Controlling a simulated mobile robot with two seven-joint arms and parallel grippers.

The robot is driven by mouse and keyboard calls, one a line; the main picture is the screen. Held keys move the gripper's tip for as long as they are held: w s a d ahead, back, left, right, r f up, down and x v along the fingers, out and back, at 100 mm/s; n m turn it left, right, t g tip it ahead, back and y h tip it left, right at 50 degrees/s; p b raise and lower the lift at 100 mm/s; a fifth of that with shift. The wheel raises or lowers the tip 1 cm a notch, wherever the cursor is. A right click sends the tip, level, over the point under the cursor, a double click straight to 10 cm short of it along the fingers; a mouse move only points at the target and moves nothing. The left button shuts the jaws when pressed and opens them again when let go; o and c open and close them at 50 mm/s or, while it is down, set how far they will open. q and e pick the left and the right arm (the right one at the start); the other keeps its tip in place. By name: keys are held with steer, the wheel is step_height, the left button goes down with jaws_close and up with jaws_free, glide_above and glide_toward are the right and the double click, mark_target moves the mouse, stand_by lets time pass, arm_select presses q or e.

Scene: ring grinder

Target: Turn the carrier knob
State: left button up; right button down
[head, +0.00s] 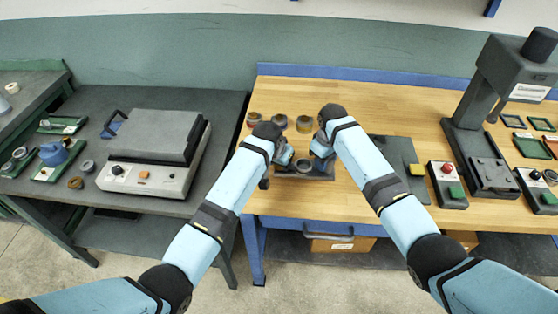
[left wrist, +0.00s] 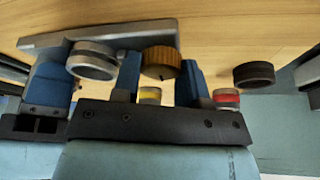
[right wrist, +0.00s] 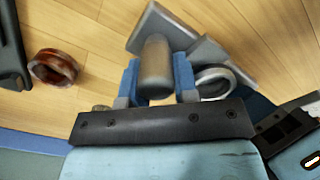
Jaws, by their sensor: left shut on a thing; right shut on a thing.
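The carrier, a grey metal fixture, lies on the wooden bench between my grippers in the head view; its base plate (head: 318,177) is partly hidden by them. A grey ring (head: 304,165) sits on it and also shows in the left wrist view (left wrist: 91,60) and right wrist view (right wrist: 214,82). In the left wrist view my left gripper (left wrist: 158,80) is shut on the brass-coloured knurled knob (left wrist: 160,61), a finger on each side. In the right wrist view my right gripper (right wrist: 157,82) is shut on the carrier's grey cylindrical handle (right wrist: 155,67).
Several rings, such as a yellowish one (head: 304,123), stand behind the carrier on the bench. A dark pad (head: 400,160), a red-button control box (head: 447,180) and a press (head: 485,130) are to the right. A grey-lidded machine (head: 155,150) stands on the left table.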

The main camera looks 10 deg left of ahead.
arm_select(q)
steer(key=n+y, duration=0.2)
steer(key=n, duration=0.2)
steer(key=shift+d+n, duration=0.1)
steer(key=shift+n, duration=0.6)
